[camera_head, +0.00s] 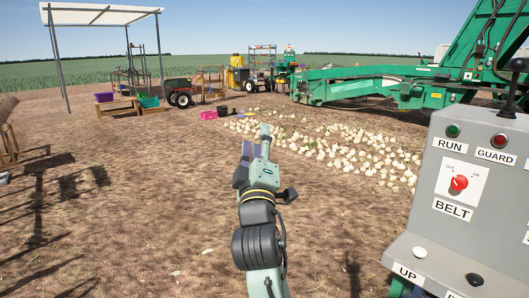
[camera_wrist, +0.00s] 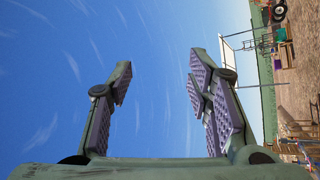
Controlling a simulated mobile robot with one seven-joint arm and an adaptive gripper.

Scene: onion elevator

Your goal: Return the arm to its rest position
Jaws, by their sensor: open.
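My arm reaches forward from the bottom middle of the head view, and my gripper (camera_head: 256,143) is at its far end, above the bare ground. In the wrist view my gripper (camera_wrist: 160,75) is open, with its two purple-padded fingers wide apart. Nothing is between the fingers; only blue sky shows there. The wrist camera's picture is turned on its side, with the ground at the right.
A grey control box (camera_head: 470,180) with a red BELT knob (camera_head: 459,184) stands close at the right. Pale onions (camera_head: 345,150) lie on the ground beyond my gripper. A green elevator (camera_head: 350,84) stands behind them.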

